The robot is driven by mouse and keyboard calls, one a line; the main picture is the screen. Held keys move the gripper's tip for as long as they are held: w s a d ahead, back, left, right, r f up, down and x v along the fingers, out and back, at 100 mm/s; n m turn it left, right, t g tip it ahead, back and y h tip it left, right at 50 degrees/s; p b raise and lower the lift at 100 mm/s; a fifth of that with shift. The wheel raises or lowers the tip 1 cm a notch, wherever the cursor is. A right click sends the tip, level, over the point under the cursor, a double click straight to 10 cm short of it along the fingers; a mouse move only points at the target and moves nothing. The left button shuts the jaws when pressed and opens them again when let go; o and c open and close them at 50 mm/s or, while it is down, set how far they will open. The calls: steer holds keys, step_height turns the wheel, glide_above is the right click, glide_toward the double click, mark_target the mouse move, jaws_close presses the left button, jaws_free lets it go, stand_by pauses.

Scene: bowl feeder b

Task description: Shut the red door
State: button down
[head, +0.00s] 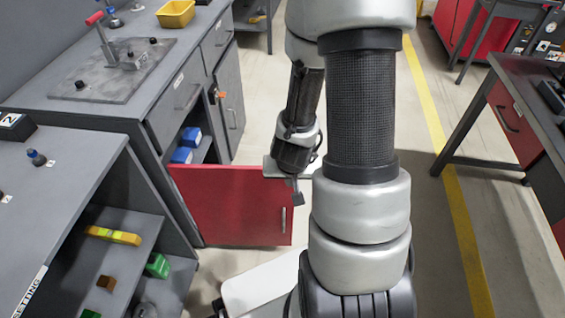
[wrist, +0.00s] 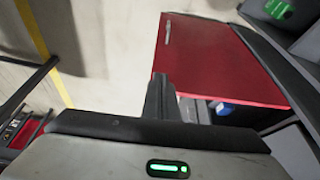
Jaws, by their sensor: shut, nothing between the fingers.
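The red door (head: 232,205) stands wide open from the grey cabinet on the left, with a short metal handle (head: 283,219) near its free edge. Blue boxes (head: 187,142) show in the open compartment behind it. My gripper (head: 298,195) is shut and empty, beside the door's upper free corner, on the far side of the panel. In the wrist view the shut fingers (wrist: 159,95) are beside the edge of the red door (wrist: 215,60). I cannot tell whether they touch it.
An open grey shelf unit (head: 150,222) with small coloured parts stands at the near left. A dark workbench (head: 520,100) stands at the right. Bare floor with a yellow line (head: 450,200) lies between them.

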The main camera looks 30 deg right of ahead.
steer(key=w+d+f+b, duration=0.3)
steer(key=w+f, duration=0.3)
steer(key=f, duration=0.3)
steer(key=shift+w+d, duration=0.15)
steer(key=shift+w, duration=0.25)
